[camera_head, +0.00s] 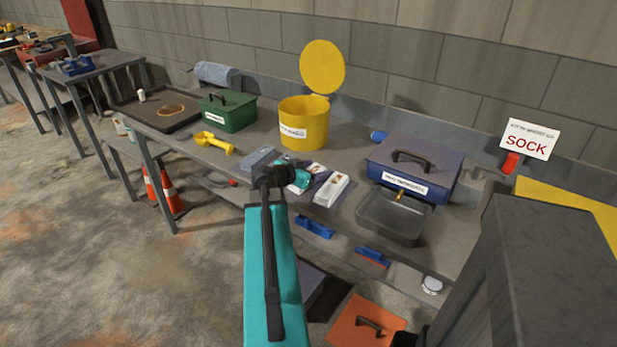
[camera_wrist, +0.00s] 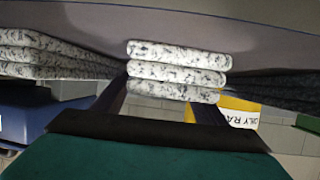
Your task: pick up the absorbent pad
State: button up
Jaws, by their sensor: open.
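In the wrist view, a middle stack of white-and-black speckled absorbent pads (camera_wrist: 177,72) lies ahead of my gripper (camera_wrist: 160,98). The dark fingers are apart, one toward each side of this stack, and nothing is visibly clamped. I cannot tell whether the fingertips touch the pads. A second speckled stack (camera_wrist: 55,53) is at the left, and a darker, shadowed stack (camera_wrist: 272,88) is at the right. In the head view, my teal arm reaches the bench, with its dark wrist end (camera_head: 276,178) near small boxes. The fingertips and speckled pads are not distinct there.
A SOCK sign (camera_head: 529,139) is at the right.

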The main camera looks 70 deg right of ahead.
aim_at(308, 168)
dwell(0.3)
jog(key=c, duration=1.1)
jog(key=shift+r, duration=0.15)
jog(key=shift+r+b, duration=0.4)
jog(key=shift+r, duration=1.1)
jog(key=a, duration=0.3)
jog(key=w+a+b, duration=0.1)
jog(key=a, duration=0.1)
jog(key=shift+r, duration=0.25)
jog(key=shift+a+b, duration=0.25)
jog(key=shift+b, duration=0.2)
jog(key=shift+w+b, duration=0.1)
jog(key=shift+b, duration=0.6)
jog(key=b, duration=0.3)
jog(key=shift+w+a, duration=0.1)
jog(key=shift+a, duration=0.25)
jog(key=a+b, duration=0.1)
jog(key=b, duration=0.3)
jog(key=shift+w+b, duration=0.15)
jog(key=shift+b, duration=0.15)
